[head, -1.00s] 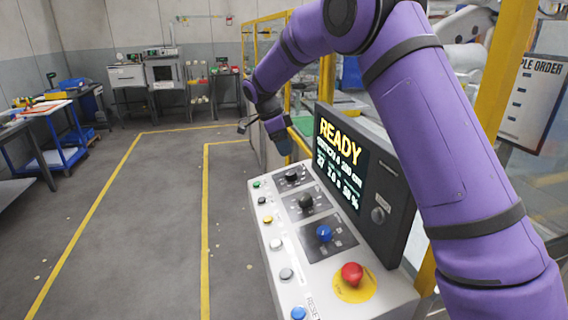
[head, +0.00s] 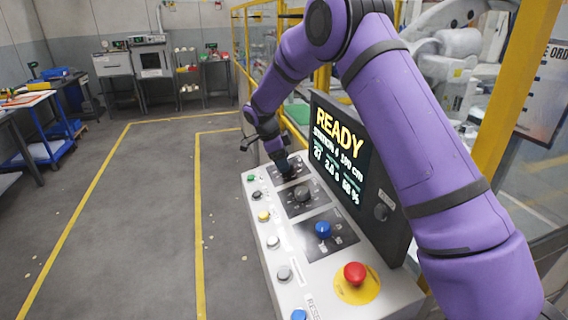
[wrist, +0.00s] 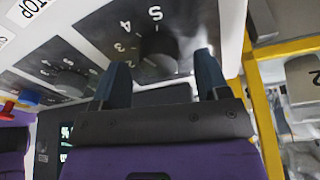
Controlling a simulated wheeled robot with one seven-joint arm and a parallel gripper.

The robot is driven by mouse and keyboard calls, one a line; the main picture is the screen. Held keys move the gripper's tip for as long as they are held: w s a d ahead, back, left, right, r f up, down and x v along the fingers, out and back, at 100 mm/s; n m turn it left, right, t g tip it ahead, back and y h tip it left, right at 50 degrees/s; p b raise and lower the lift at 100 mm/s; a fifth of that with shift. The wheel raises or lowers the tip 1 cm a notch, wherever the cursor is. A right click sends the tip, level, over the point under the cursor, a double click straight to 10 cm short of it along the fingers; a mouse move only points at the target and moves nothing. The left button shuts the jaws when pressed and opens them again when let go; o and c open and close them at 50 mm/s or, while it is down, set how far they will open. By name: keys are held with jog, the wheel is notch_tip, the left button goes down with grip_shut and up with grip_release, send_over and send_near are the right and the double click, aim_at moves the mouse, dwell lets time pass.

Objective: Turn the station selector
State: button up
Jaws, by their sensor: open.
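The control panel (head: 262,220) carries a row of three rotary selectors on dark plates. The far one, under my gripper, shows in the wrist view as a dark round knob (wrist: 158,62) with a numbered scale; 2, 3, 4 and a mark like 5 or S are legible. My gripper (wrist: 162,78) is open, one dark blue finger on each side of this knob, with visible gaps. Whether the fingertips reach down beside it I cannot tell. In the head view my gripper (head: 288,172) hides most of this knob. The middle selector (head: 302,194) is dark, the near one (head: 323,229) blue.
A screen (head: 345,160) reading READY stands along the panel's right side. A red mushroom button (head: 355,273) on a yellow disc sits at the near end. Several small coloured buttons line the left edge. Yellow guard posts (head: 505,95) stand behind; floor on the left is clear.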

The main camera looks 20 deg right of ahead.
jog(key=shift+d+f, duration=0.2)
jog(key=shift+f, duration=0.35)
jog(key=c, duration=0.9)
jog(key=shift+c, duration=0.2)
